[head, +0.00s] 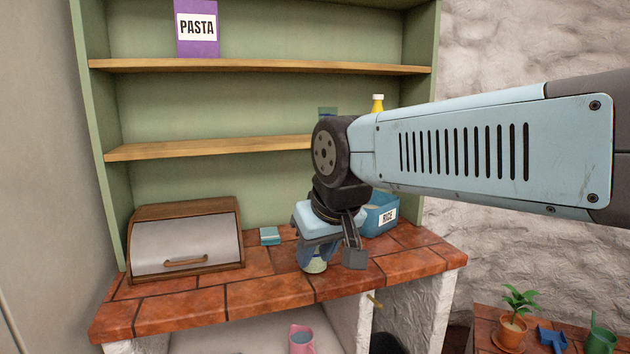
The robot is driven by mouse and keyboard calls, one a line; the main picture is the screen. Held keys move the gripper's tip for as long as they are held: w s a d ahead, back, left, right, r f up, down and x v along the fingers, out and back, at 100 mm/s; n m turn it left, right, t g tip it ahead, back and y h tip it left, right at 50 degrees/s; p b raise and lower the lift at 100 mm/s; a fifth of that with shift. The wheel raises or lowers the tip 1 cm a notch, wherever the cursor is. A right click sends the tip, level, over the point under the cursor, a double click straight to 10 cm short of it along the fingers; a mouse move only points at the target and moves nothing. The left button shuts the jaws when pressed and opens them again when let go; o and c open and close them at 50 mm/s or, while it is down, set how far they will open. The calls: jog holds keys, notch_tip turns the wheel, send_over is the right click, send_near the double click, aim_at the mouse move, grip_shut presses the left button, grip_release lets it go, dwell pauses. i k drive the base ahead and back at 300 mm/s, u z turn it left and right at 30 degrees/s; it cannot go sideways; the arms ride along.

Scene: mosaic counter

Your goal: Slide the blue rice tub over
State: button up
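The blue rice tub (372,224) stands on the tiled counter at the back right, with a white RICE label on its front. My wrist hides its left part. My gripper (332,260) points down over the counter, in front and to the left of the tub. Its two fingers are apart, and I see no tub wall between them. Whether the gripper touches the tub cannot be told from this view.
A small pale jar (316,265) shows by the left finger, partly hidden. A bread box (187,240) stands at the left, with a small teal block (270,236) right of it. The tiled counter (250,291) is clear at front left.

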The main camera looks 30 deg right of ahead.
aim_at(382, 211)
jog(key=z, duration=0.35)
jog(key=i, duration=0.1)
jog(key=u, duration=2.1)
jog(key=k, duration=1.7)
jog(key=z, duration=1.5)
jog(key=i, duration=0.55)
jog(key=z, duration=0.1)
